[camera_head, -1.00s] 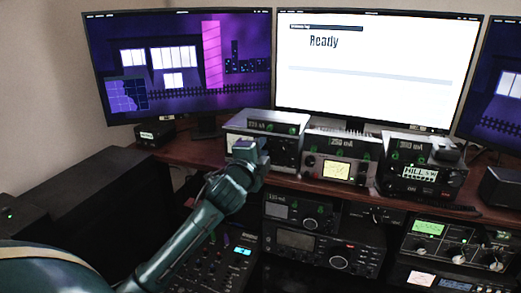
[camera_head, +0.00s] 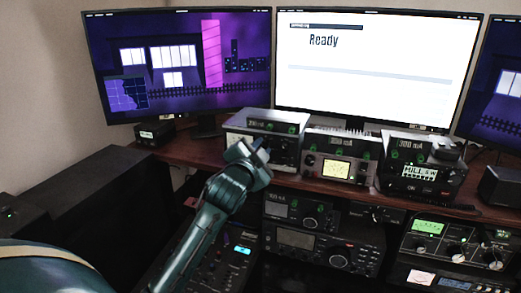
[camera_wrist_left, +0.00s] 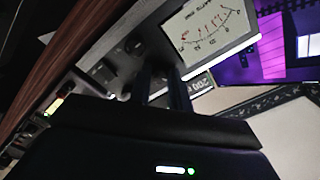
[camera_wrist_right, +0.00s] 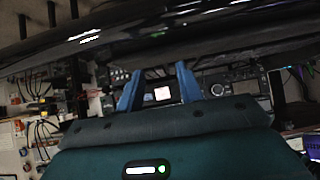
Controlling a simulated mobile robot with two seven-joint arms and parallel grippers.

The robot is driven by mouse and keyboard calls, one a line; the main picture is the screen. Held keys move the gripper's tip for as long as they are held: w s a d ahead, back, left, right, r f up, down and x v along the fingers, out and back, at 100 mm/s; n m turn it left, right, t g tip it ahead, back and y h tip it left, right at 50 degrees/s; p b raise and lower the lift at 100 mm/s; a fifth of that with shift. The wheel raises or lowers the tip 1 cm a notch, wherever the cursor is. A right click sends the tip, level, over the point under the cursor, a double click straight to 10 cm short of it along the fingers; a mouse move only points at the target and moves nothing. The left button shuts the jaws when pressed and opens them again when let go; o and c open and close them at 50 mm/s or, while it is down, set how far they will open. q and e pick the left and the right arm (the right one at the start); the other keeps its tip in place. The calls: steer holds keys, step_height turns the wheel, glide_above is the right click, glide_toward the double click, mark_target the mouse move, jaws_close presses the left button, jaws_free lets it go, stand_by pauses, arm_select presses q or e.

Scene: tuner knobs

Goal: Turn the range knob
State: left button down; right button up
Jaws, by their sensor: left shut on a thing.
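The left tuner box (camera_head: 262,125) is a silver-grey unit on the desk shelf below the monitors. My left gripper (camera_head: 262,147) is at its front face, shut on a small knob there. The gripper hides most of the knob, and I cannot read its label. In the left wrist view, the dark fingers (camera_wrist_left: 163,88) reach to the tuner panel beside its white needle meter (camera_wrist_left: 210,32) and a "200" label (camera_wrist_left: 198,85). My right gripper shows only in the right wrist view, its blue fingers (camera_wrist_right: 158,88) apart with nothing visible between them.
A middle tuner (camera_head: 338,158) with a lit meter and a dark right tuner (camera_head: 420,170) stand to the right on the wooden shelf (camera_head: 185,150). More radios (camera_head: 320,245) sit below. A monitor (camera_head: 365,70) showing "Ready" stands behind.

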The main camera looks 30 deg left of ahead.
stand_by(0.3)
arm_select(q)
steer(key=c, duration=1.3)
jaws_free()
steer(key=shift+s, duration=0.1)
arm_select(e)
steer(key=shift+w+a+f+b, duration=0.2)
steer(key=shift+f+b, duration=0.2)
steer(key=shift+b, duration=0.8)
arm_select(q)
steer(key=shift+v, duration=6.55)
arm_select(e)
steer(key=shift+r, duration=0.15)
arm_select(q)
steer(key=shift+f, duration=0.1)
arm_select(e)
steer(key=shift+s, duration=0.1)
